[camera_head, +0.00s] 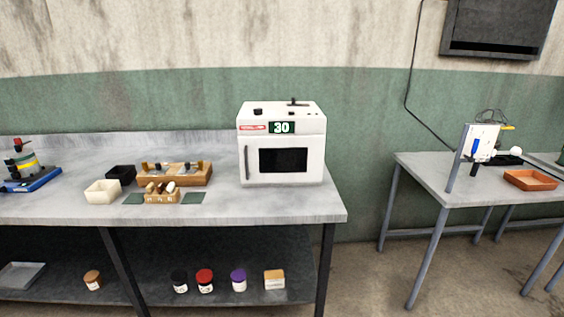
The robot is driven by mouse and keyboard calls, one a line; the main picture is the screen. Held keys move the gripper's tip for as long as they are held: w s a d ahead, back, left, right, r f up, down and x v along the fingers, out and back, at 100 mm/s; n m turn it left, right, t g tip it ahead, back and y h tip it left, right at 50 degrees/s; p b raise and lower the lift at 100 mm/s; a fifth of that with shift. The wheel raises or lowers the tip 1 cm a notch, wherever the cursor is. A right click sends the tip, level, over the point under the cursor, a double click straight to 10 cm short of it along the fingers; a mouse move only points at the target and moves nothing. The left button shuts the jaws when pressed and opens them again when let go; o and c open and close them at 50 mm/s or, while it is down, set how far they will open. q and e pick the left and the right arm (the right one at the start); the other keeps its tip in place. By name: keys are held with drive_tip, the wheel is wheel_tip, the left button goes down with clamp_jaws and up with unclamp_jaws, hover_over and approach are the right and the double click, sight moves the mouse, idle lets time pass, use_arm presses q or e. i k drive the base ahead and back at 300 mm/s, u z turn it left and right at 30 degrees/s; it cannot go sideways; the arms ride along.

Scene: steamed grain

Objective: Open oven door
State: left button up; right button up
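A white box-shaped oven (314,165) stands at the right end of the grey workbench. Its front door, with a dark window (283,160), looks shut. A dark vertical handle (247,162) is at the left side of the door. A green display (281,128) above the door reads 30. Neither of my grippers shows in the head view, so whether they are open or shut is hidden.
On the bench (270,203), left of the oven, are a wooden tray (208,178), a black box (121,173), a cream box (102,192) and a blue-based device (30,183). Jars stand on the lower shelf. A second table (430,177) is at right; floor lies between.

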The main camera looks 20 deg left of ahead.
sight(300, 159)
drive_tip(key=k, duration=0.5)
drive_tip(key=z, duration=0.65)
drive_tip(key=i, duration=1.3)
drive_tip(key=u, duration=0.6)
